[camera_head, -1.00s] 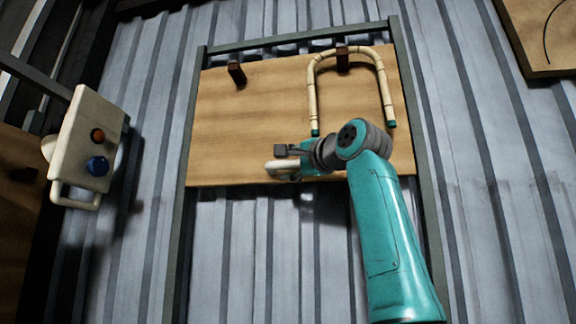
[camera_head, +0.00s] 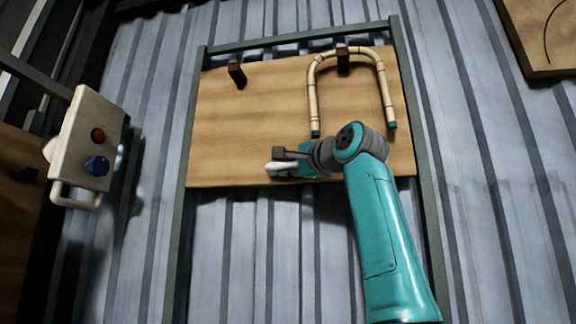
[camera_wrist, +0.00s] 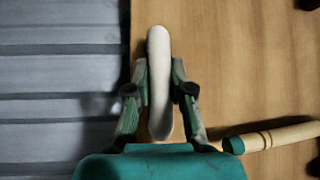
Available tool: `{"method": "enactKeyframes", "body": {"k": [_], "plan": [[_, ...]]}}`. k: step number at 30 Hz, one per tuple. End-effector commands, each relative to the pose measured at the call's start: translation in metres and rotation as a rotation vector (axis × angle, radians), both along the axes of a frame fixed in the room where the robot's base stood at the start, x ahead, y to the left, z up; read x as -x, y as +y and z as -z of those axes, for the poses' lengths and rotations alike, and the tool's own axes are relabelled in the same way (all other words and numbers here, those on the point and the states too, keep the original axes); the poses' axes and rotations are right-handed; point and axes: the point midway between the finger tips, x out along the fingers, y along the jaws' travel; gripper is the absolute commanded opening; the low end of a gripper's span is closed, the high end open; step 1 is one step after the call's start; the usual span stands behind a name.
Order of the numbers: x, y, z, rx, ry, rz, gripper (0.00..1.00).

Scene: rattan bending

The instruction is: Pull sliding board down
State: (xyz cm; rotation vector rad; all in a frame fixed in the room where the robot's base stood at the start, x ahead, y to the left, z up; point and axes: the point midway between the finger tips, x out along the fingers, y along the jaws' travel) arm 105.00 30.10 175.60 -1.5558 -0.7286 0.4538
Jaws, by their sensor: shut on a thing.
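The sliding board (camera_head: 235,130) is a tan wooden panel set between two dark metal rails in the head view. It also fills the right of the wrist view (camera_wrist: 255,70). A white handle (camera_head: 276,168) sits at its lower edge. In the wrist view the handle (camera_wrist: 158,50) runs between the two fingers of my gripper (camera_wrist: 160,92), which is shut on it. In the head view my gripper (camera_head: 288,164) is at the board's lower edge, partly hiding the handle. A bent rattan piece (camera_head: 313,95) hangs in an upside-down U on the board.
Two dark pegs stand on the board, the left one (camera_head: 237,74) bare and the right one (camera_head: 343,60) under the rattan's bend. A cream control box (camera_head: 88,140) with red and blue knobs is at left. Corrugated metal (camera_head: 240,250) lies bare below the board between the rails.

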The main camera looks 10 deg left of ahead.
Motion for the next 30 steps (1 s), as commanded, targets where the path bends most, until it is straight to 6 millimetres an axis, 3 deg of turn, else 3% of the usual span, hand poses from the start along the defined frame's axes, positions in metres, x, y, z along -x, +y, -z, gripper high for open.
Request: {"method": "enactKeyframes", "body": {"k": [5, 11, 20, 30], "plan": [[-0.001, 0.000, 0.023, 0.003, 0.004, 0.000, 0.00], [-0.002, 0.001, 0.068, 0.004, 0.006, -0.001, 0.00], [-0.002, 0.001, 0.154, 0.004, 0.007, -0.001, 0.00], [-0.001, 0.000, 0.264, 0.004, 0.009, 0.000, 0.00]]}}
